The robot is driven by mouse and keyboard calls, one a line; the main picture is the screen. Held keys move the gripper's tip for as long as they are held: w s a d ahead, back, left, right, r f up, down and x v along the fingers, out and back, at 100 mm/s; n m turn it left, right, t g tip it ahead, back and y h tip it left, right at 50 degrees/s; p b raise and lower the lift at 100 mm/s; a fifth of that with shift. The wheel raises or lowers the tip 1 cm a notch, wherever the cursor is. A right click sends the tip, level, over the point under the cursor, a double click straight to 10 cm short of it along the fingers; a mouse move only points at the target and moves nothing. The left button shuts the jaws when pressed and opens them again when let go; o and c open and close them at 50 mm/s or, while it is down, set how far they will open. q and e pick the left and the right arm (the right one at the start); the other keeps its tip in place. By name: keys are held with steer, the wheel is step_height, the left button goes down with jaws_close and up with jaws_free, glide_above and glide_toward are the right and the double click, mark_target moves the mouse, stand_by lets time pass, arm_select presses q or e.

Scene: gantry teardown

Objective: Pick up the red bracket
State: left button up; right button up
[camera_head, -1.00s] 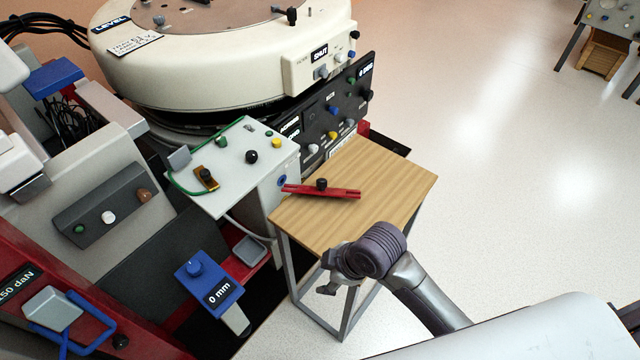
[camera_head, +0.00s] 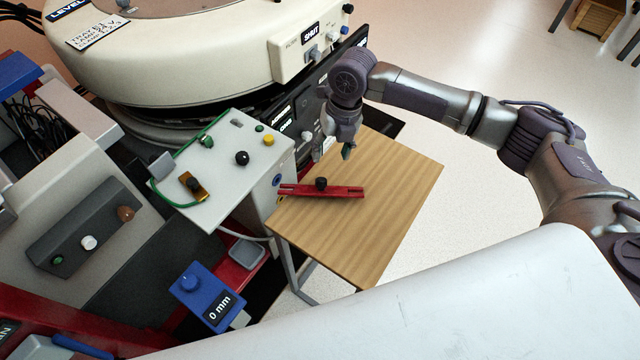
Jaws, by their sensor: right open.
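The red bracket (camera_head: 342,191) is a flat red bar with a black knob (camera_head: 321,183) on it. It lies on the wooden top of a small table (camera_head: 375,235), near the table's left edge. My right gripper (camera_head: 332,156) points down just behind the bracket, above the far part of the table. Its fingers are apart and empty, and do not appear to touch the bracket. My left gripper is not in view.
A pale control box (camera_head: 225,165) with knobs and a green cable stands left of the table. Behind is a large cream round machine (camera_head: 190,50) with a dark panel. A blue block marked 0 mm (camera_head: 207,295) is at lower left. Open floor lies to the right.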

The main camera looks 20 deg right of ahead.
glide_above(321, 179)
steer(key=d, duration=0.1)
steer(key=f, duration=0.4)
steer(key=shift+s+d+f, duration=0.1)
steer(key=shift+d+f, duration=0.1)
steer(key=shift+f, duration=0.15)
steer(key=shift+a+f, duration=0.1)
steer(key=shift+f, duration=0.45)
steer(key=f, duration=0.2)
steer(key=a+f+p, duration=0.1)
steer(key=f, duration=0.1)
steer(key=shift+f, duration=0.15)
steer(key=shift+a+f, duration=0.1)
steer(key=shift+f, duration=0.25)
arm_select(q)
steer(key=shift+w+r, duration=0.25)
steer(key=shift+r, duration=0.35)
arm_select(e)
steer(key=shift+c, duration=0.2)
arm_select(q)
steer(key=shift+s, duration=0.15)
arm_select(e)
jaws_close()
steer(key=shift+r, duration=0.1)
